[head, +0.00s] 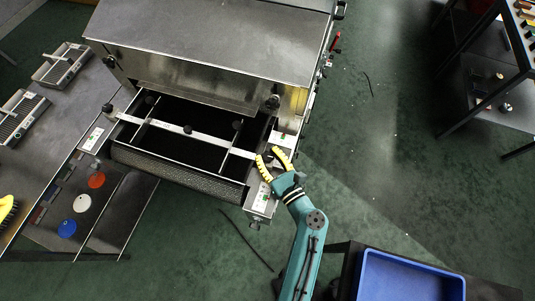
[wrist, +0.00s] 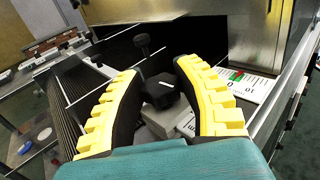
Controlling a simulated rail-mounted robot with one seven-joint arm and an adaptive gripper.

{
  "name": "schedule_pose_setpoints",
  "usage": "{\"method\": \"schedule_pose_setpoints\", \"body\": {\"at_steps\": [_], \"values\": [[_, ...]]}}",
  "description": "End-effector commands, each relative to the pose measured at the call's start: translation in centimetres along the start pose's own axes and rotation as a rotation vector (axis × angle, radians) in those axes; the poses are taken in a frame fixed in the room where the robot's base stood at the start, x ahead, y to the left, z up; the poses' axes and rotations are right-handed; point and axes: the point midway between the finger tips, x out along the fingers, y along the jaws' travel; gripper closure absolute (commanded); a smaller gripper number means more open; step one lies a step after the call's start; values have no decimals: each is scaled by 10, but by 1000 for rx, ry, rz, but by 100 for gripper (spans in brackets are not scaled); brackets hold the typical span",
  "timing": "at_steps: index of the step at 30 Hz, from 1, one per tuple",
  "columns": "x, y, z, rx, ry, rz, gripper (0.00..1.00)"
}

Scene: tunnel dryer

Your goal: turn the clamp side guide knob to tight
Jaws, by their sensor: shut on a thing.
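My gripper (head: 268,155) is at the right end of the silver crossbar (head: 205,136) over the dryer's belt in the head view. In the wrist view its two yellow ribbed fingers (wrist: 158,74) stand either side of a black lobed knob (wrist: 160,91) and are shut on it. A small white mark shows on the knob's top. The knob sits above a grey block with a printed white label (wrist: 187,124), partly hidden by the right finger. In the head view the fingers mostly hide this knob. I cannot tell how tight it is.
A scale with a red-green pointer (wrist: 238,75) lies beyond the right finger. The metal dryer hood (head: 215,40) rises behind the bar. Another black knob (head: 271,102) stands near the hood's right corner. A blue bin (head: 410,277) is at lower right. Green floor is open to the right.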

Motion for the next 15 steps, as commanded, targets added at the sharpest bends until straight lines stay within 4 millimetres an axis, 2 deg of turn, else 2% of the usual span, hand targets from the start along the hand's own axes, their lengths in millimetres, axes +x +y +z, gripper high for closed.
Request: {"method": "schedule_pose_setpoints", "body": {"at_steps": [15], "values": [[0, 0, 0, -1, -1, -76, 100]]}}
